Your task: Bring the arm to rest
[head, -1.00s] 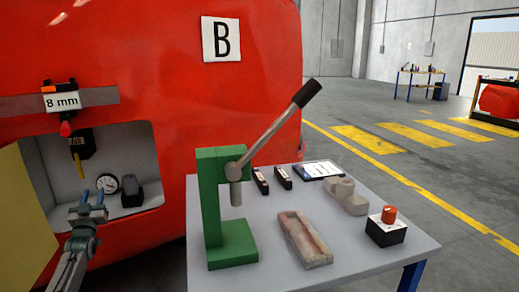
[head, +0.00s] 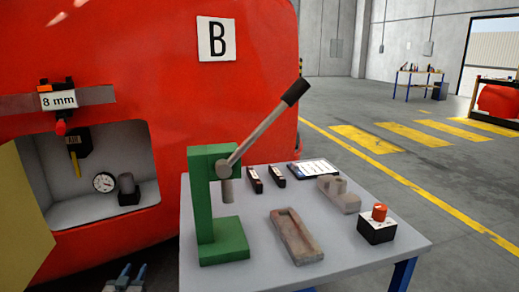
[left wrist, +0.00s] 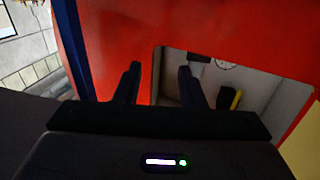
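My left gripper (head: 125,279) shows only as two fingertips at the bottom edge of the head view, below the opening in the red nosecone (head: 240,95). In the left wrist view its two dark fingers (left wrist: 160,85) stand apart with nothing between them. They are in front of the red shell and the left side of the opening. My right gripper is not in view.
The opening holds a dial gauge (head: 104,182), a dark cylinder (head: 128,189) and a black-and-yellow part (head: 77,148). A grey table (head: 345,252) at the right carries a green lever press (head: 205,215), a tray (head: 296,236) and a red-knobbed box (head: 378,225).

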